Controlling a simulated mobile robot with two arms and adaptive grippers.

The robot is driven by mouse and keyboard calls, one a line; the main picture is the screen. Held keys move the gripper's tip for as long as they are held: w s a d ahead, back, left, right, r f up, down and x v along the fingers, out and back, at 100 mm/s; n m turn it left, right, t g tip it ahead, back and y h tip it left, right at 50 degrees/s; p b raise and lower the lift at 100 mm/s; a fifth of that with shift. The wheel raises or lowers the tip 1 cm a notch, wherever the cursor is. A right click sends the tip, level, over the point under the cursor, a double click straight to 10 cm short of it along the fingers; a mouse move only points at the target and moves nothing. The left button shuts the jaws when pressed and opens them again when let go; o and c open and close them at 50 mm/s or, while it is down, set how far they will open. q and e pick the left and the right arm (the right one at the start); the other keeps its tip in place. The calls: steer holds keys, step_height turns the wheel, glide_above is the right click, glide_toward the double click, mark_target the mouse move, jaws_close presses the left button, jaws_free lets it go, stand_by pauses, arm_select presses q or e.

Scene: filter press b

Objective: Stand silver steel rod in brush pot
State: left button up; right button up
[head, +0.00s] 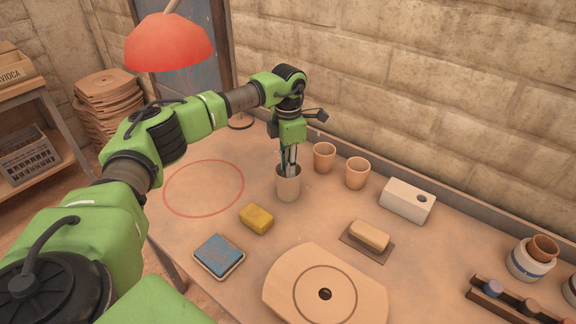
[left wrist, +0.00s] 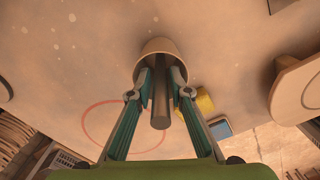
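The brush pot (head: 288,187) is a tan cup standing on the table under my left gripper (head: 289,162). In the left wrist view the pot (left wrist: 158,46) lies straight ahead, at the fingertips. The silver steel rod (left wrist: 160,108) is between the two fingers of my left gripper (left wrist: 161,85), which look closed in on its sides. The rod's near end points at the camera, and its far end reaches into the pot's mouth. The pot wall hides its lower end, so I cannot see whether it touches the bottom. My right gripper is not in view.
Two terracotta cups (head: 324,157) (head: 357,173) stand just right of the pot. A white block (head: 407,200), a yellow sponge (head: 256,218), a blue pad (head: 218,256) and a round-holed board (head: 280,282) lie around. A red lamp (head: 170,42) hangs left. The red ring area is clear.

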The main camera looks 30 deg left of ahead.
arm_select(q)
steer(key=shift+r, duration=0.1)
step_height(320, 180, up, 11)
steer(key=shift+b, duration=0.6)
steer(key=shift+r, duration=0.6)
